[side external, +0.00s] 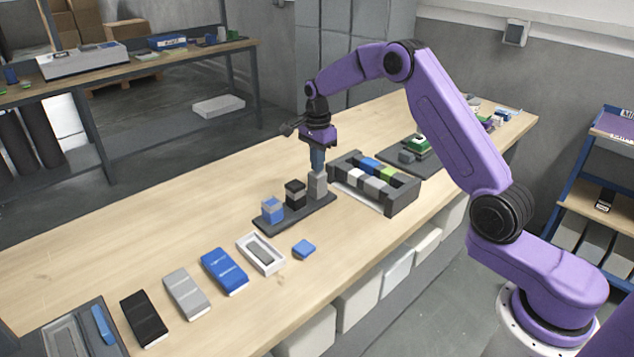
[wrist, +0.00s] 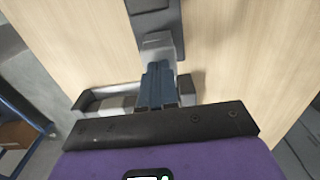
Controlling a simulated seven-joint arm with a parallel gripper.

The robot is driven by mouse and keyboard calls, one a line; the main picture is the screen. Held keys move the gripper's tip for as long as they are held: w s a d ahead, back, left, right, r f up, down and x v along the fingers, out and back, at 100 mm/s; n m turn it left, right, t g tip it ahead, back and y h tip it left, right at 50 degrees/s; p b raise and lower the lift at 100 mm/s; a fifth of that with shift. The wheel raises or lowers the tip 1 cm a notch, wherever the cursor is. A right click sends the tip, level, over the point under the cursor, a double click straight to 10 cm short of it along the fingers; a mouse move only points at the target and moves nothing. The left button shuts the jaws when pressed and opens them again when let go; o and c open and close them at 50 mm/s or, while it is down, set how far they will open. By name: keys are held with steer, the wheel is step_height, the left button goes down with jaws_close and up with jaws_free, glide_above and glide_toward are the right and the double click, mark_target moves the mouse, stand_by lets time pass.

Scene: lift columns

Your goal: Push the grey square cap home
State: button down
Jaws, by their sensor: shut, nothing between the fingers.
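The grey column (side external: 318,187) stands upright at the right end of a dark base plate (side external: 290,217) in the side external view. Its top, where the grey square cap would be, is under my fingertips, and I cannot make out a seam between cap and column. My gripper (side external: 317,168) points straight down with its blue-grey fingers shut and empty, right over that top. I cannot tell if they touch. In the wrist view my gripper (wrist: 158,70) covers part of the grey top (wrist: 157,43). A black column (side external: 295,194) and a blue-and-grey column (side external: 272,211) stand beside it.
A dark rack (side external: 403,197) with several coloured blocks stands close on the right. A small blue block (side external: 304,249) lies in front. A white tray (side external: 261,254), a blue case (side external: 224,271), a grey case (side external: 186,294) and a black case (side external: 144,318) lie at front left.

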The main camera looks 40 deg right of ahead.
steer(key=shift+r, duration=0.15)
step_height(320, 180, up, 8)
steer(key=shift+r, duration=0.15)
stand_by(0.7)
